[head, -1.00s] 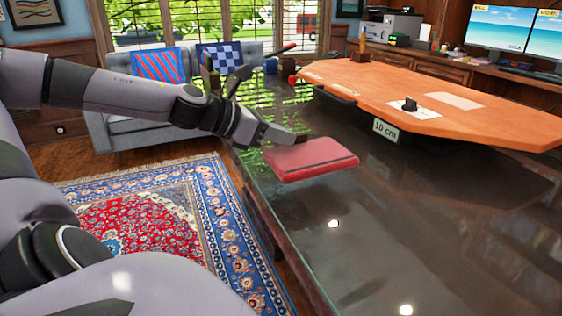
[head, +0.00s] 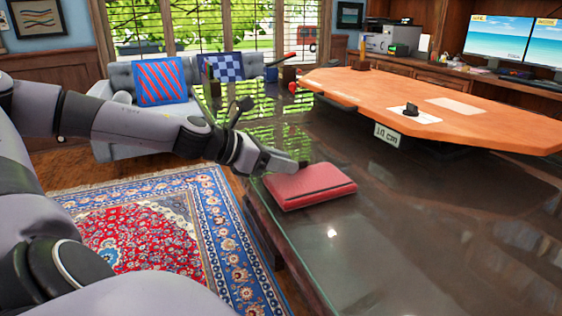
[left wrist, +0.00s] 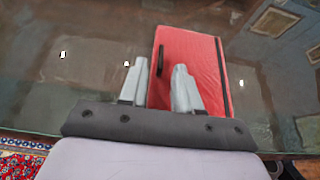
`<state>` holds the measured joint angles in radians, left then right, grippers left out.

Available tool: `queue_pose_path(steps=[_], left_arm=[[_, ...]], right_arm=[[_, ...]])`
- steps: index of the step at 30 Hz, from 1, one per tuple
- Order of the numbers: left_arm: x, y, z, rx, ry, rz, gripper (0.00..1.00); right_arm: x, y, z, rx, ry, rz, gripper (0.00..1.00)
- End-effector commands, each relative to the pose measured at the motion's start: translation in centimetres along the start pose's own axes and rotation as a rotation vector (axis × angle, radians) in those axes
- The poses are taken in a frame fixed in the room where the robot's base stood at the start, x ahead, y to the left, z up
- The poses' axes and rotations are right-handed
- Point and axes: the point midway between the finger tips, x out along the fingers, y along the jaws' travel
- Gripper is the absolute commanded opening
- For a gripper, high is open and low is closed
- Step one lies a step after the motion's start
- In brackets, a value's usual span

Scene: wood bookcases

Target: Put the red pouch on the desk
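The red pouch (head: 312,187) lies flat, as far as I can see, on the dark glass desk top (head: 400,235), close to its left edge. My left gripper (head: 300,164) is low at the pouch's far left corner. In the left wrist view the pouch (left wrist: 195,65) lies under the fingers. The fingers of my left gripper (left wrist: 160,75) are apart: one is beside the pouch's left edge, the other over its red face. Whether the fingertips touch it is unclear. My right gripper is not in view.
A patterned rug (head: 160,235) covers the floor at left, before a grey sofa (head: 110,140). The glass near the pouch is clear.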

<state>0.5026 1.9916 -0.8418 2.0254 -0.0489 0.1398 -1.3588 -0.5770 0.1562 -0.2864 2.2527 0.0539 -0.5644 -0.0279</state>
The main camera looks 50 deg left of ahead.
Motion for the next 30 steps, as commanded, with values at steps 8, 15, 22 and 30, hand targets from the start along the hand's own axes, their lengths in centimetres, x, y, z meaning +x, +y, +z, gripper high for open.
queue_pose_path(steps=[8, 15, 22, 30], left_arm=[[-0.1, 0.0, 0.3, -0.001, 0.0, 0.0, 0.32], [-1.9, 0.1, 0.4, 0.003, -0.002, 0.003, 0.32], [-5.2, 0.1, 0.3, 0.001, -0.003, 0.004, 0.32], [-9.8, 0.1, 0.3, 0.0, -0.003, 0.004, 0.32]], right_arm=[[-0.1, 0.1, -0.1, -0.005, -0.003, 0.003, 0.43], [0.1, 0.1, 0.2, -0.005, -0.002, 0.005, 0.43], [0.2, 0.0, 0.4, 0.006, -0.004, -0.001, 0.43], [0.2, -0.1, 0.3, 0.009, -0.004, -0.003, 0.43]])
